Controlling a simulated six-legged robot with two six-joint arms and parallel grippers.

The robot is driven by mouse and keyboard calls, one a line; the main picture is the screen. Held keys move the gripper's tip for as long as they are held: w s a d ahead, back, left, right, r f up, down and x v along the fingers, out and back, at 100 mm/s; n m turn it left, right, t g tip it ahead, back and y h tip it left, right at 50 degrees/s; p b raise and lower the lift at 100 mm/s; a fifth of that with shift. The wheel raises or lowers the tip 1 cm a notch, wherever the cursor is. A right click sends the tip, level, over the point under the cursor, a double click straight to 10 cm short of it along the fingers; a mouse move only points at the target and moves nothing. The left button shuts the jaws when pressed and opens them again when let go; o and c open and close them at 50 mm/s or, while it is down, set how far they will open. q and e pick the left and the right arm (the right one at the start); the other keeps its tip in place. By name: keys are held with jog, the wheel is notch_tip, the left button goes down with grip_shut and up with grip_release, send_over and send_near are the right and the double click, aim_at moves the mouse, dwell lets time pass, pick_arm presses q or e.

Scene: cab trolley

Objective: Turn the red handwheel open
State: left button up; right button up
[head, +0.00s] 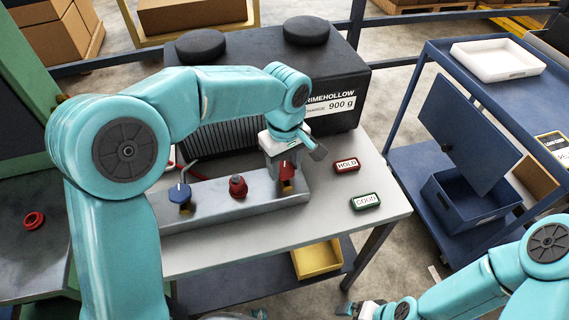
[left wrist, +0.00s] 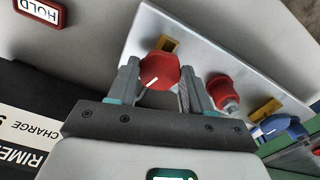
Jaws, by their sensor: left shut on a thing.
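The red handwheel (head: 287,171) sits at the right end of a grey metal block on the table. My left gripper (head: 284,160) comes down over it from above, with its fingers on either side. In the left wrist view the red handwheel (left wrist: 160,70) shows between the two fingers, with a white mark on its face. My left gripper (left wrist: 157,88) is shut on it. My right gripper (head: 360,308) is low at the bottom edge, away from the block; its fingers are too small to judge.
A second red knob (head: 238,187) and a blue knob (head: 180,193) stand on the same block (head: 215,208). Red HOLD (head: 346,165) and green GOOD (head: 365,201) tags lie to the right. A black machine (head: 270,90) stands behind. A blue trolley (head: 490,110) is at right.

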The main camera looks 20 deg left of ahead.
aim_at(285, 168)
pick_arm(q)
jog(key=shift+n, duration=1.8)
jog(key=shift+w+r, duration=0.1)
jog(key=o, duration=1)
jog(key=shift+b, duration=0.3)
jog(key=shift+o, duration=0.2)
notch_tip(285, 168, up, 16)
jog(key=p, duration=0.2)
jog(key=shift+p, duration=0.4)
jog(key=shift+r, duration=0.1)
